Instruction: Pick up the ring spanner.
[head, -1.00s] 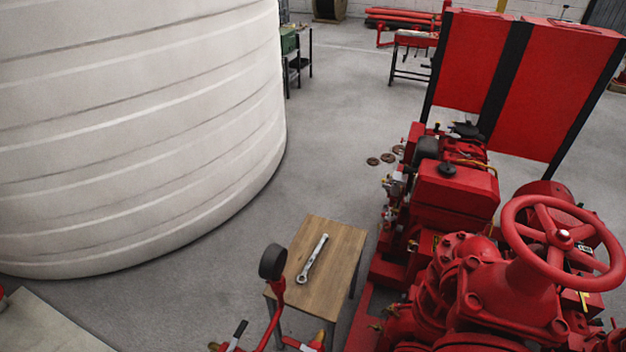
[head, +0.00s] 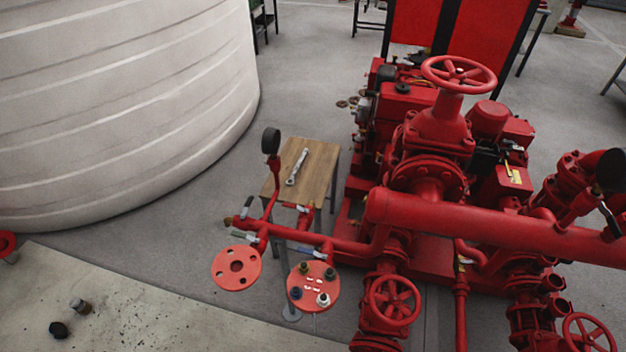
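The ring spanner (head: 297,167) is a silver-grey tool lying flat on a small wooden-topped table (head: 322,169) in the head view. Its ring end points toward the near side of the table. Neither of my grippers shows in the head view, and nothing is touching the spanner.
Red pipework with a black gauge (head: 270,141) stands in front of the table. The red pump set with handwheels (head: 458,74) fills the right. A large white tank (head: 120,110) stands at left. A concrete plinth (head: 130,310) lies at near left. Grey floor between tank and table is clear.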

